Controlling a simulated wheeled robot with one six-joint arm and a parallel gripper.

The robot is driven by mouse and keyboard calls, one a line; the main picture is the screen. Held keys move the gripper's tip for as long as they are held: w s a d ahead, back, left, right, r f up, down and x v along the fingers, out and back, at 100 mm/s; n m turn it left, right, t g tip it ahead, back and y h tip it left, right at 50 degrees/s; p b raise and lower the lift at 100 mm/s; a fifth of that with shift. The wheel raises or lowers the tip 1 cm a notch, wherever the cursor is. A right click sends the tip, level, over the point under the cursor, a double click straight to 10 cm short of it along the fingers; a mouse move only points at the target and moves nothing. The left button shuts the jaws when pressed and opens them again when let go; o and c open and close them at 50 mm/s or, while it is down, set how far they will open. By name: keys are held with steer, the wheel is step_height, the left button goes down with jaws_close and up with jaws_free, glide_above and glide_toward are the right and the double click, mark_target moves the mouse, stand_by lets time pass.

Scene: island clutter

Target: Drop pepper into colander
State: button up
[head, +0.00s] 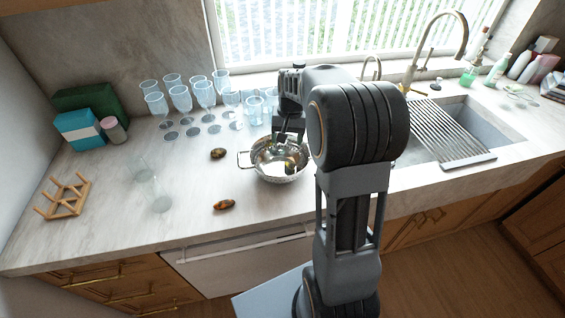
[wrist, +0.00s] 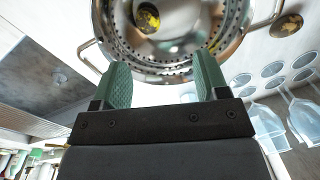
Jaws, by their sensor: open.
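The metal colander (head: 262,172) stands upright on the counter, its handle sticking out to the left. In the wrist view the colander (wrist: 178,63) fills the top, with its perforated wall showing. A dark, yellow-green mottled piece, apparently the pepper (head: 289,167), lies inside the colander; it also shows in the wrist view (wrist: 147,17). My gripper (head: 288,139) is above the colander's far part. In the wrist view my gripper (wrist: 163,75) has its green-padded fingers wide apart with nothing between them. My arm stands just right of the colander and may hide some of the counter.
Two dark brownish pieces lie on the counter, one left of the colander (head: 218,153) and one nearer the front edge (head: 224,204). Several glasses (head: 180,98) stand behind. A wooden rack (head: 64,198) is at left. The sink with a drying rack (head: 440,130) is at right.

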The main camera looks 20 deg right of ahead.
step_height(320, 180, up, 9)
steer(key=shift+s+d, duration=0.15)
steer(key=shift+d, duration=0.15)
steer(key=shift+f, duration=0.15)
stand_by(0.3)
steer(key=s+a+f+n+t, duration=0.2)
steer(key=s+a, duration=0.3)
steer(key=s, duration=0.4)
steer(key=s+a+f+n+t, duration=0.2)
steer(key=s+a, duration=0.3)
steer(key=s, duration=0.3)
steer(key=shift+s+a+n+h, duration=0.3)
steer(key=shift+s+n+h, duration=0.1)
steer(key=shift+n, duration=0.2)
steer(key=shift+d, duration=0.1)
